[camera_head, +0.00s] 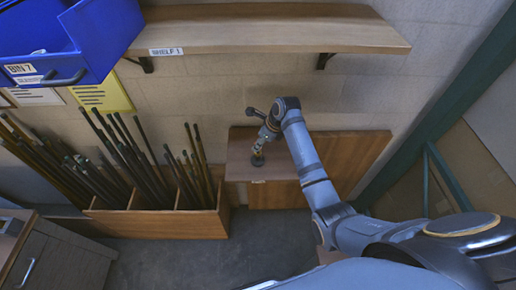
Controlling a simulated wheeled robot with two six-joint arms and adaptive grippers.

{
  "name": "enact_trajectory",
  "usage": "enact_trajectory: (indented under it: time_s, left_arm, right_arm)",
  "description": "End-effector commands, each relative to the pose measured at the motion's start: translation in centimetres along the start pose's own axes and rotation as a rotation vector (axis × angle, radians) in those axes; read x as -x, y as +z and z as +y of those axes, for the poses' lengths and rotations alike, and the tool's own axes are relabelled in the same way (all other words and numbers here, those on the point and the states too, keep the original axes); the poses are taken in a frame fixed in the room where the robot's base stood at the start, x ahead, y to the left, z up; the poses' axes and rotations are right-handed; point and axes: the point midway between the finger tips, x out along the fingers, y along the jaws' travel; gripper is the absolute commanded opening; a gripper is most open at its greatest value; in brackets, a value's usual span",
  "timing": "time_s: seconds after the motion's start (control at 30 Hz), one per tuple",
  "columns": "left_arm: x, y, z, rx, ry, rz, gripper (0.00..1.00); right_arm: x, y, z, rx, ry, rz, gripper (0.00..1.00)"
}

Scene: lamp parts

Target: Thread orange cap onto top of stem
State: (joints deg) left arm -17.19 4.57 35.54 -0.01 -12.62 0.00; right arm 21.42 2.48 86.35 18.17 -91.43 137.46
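My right arm reaches in from the lower right. Its gripper (261,143) points down over a small wooden table (238,165) by the back wall. A small dark round piece (257,160) stands on the tabletop directly below the fingers and may be the foot of the stem. The gripper and wrist cover most of what is above it. I cannot make out the orange cap or the top of the stem, nor whether the fingers are open or shut. My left gripper is not in view.
A wooden shelf (270,30) labelled SHELF 1 hangs above the table. A blue bin (104,35) is at upper left. A wooden rack (150,224) of dark rods stands left of the table. A grey cabinet (60,258) is at lower left. A green post (445,105) rises at right.

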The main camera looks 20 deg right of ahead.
Motion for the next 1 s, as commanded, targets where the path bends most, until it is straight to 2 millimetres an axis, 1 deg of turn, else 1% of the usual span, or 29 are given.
enact_trajectory:
  time_s: [0.03, 0.1, 0.2, 0.87, 0.93, 1.0]
  left_arm:
    - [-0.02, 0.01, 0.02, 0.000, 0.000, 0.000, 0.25]
    - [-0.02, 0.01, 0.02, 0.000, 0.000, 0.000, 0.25]
    - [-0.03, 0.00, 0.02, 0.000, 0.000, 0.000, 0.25]
    - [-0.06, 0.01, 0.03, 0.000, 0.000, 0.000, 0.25]
    - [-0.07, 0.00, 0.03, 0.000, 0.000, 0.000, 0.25]
    - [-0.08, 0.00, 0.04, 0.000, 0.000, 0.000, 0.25]
  right_arm:
    - [-0.10, -0.07, 0.06, -0.001, 0.002, 0.001, 0.21]
    - [-0.11, -0.09, 0.07, -0.001, 0.002, 0.002, 0.11]
    - [-0.13, -0.10, 0.08, -0.001, 0.003, 0.002, 0.00]
    - [-0.53, -0.38, 0.22, -0.005, 0.006, 0.006, 0.00]
    - [-0.63, -0.41, 0.39, -0.051, -0.010, 0.007, 0.00]
    - [-0.71, -0.36, 0.60, -0.164, -0.057, 0.007, 0.00]
